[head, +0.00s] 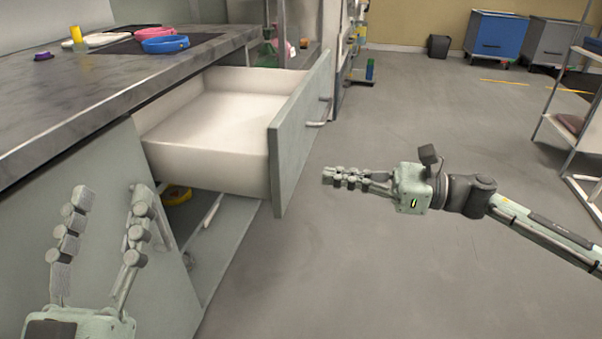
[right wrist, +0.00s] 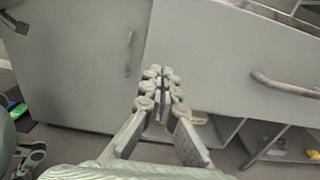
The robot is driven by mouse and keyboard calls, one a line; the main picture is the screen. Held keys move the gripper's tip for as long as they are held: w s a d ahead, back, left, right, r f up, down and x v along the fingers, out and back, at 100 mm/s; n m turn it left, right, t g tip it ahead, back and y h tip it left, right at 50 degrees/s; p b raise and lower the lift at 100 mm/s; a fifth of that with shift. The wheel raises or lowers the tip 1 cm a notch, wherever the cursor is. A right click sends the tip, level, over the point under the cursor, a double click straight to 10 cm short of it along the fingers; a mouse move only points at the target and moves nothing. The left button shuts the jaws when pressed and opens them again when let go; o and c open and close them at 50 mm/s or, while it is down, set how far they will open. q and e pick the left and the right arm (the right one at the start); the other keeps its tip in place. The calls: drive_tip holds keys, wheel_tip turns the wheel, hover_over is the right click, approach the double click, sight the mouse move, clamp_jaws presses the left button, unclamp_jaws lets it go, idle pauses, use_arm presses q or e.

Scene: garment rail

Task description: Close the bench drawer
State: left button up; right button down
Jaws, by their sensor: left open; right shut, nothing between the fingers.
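The bench drawer (head: 223,125) is pulled well out of the bench, with an empty white inside and a grey-green front panel (head: 300,130). Its bar handle (head: 322,113) is on the outer face. In the right wrist view the drawer front (right wrist: 220,60) and handle (right wrist: 285,86) are at the right. My right gripper (head: 326,177) is shut and empty, to the right of the drawer front, pointing at it across a gap in the head view. It also shows in the right wrist view (right wrist: 160,76). My left gripper (head: 108,203) is open and empty before the bench's side, below the worktop.
The worktop (head: 90,85) holds a pink ring (head: 158,33), a blue ring (head: 165,45) and small items. Below the drawer, an open shelf holds a yellow roll (head: 176,195). The floor (head: 420,120) right of the drawer is clear. A shelf rack (head: 580,125) stands far right.

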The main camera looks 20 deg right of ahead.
sight(284, 170)
drive_tip(key=x, duration=0.5)
drive_tip(key=shift+r, duration=0.1)
drive_tip(key=shift+w+a, duration=0.4)
drive_tip(key=shift+a, duration=0.2)
use_arm(q)
drive_tip(key=shift+w+f, duration=0.1)
drive_tip(key=shift+f, duration=0.05)
drive_tip(key=shift+f, duration=0.1)
use_arm(e)
drive_tip(key=shift+a, duration=0.1)
